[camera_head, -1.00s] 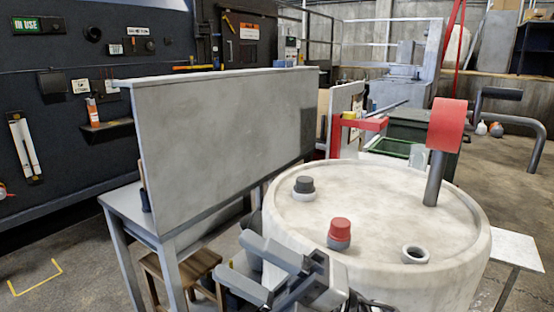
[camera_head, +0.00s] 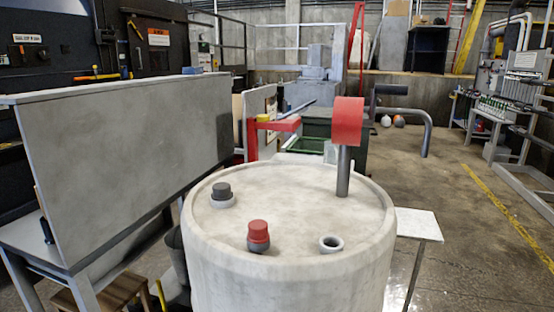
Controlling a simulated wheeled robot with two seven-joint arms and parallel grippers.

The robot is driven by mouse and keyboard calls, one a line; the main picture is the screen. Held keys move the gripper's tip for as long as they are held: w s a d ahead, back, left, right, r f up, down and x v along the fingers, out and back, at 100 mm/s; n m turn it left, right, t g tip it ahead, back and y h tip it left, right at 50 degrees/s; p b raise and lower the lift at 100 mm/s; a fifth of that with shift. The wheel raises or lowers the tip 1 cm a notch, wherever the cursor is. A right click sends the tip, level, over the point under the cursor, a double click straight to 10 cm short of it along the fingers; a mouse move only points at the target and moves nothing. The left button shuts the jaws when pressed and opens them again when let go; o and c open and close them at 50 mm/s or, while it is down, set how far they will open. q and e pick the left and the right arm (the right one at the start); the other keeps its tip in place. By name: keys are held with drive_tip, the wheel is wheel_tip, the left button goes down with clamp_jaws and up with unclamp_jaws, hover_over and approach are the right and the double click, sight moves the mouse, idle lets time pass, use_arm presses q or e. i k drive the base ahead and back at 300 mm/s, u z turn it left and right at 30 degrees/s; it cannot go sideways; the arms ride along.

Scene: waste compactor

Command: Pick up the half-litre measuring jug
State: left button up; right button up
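No measuring jug shows clearly. A small, pale, translucent object (camera_head: 330,152) sits at the far rim of the large whitish drum (camera_head: 290,290), just left of the grey post (camera_head: 343,172). It is partly hidden, and I cannot tell whether it is the jug or whether it stands on the drum or behind it. Neither of my grippers is in view.
The drum top carries a dark-capped fitting (camera_head: 221,192), a red-capped fitting (camera_head: 258,234), an open ring (camera_head: 331,243) and a red cylinder (camera_head: 347,121) on the post. A grey panel (camera_head: 130,160) stands left, a small white table (camera_head: 418,224) right. Floor at right is open.

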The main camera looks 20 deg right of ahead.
sight(331, 154)
drive_tip(key=k, duration=1.65)
drive_tip(key=z, duration=1.8)
drive_tip(key=i, duration=7.1)
drive_tip(key=u, duration=4.1)
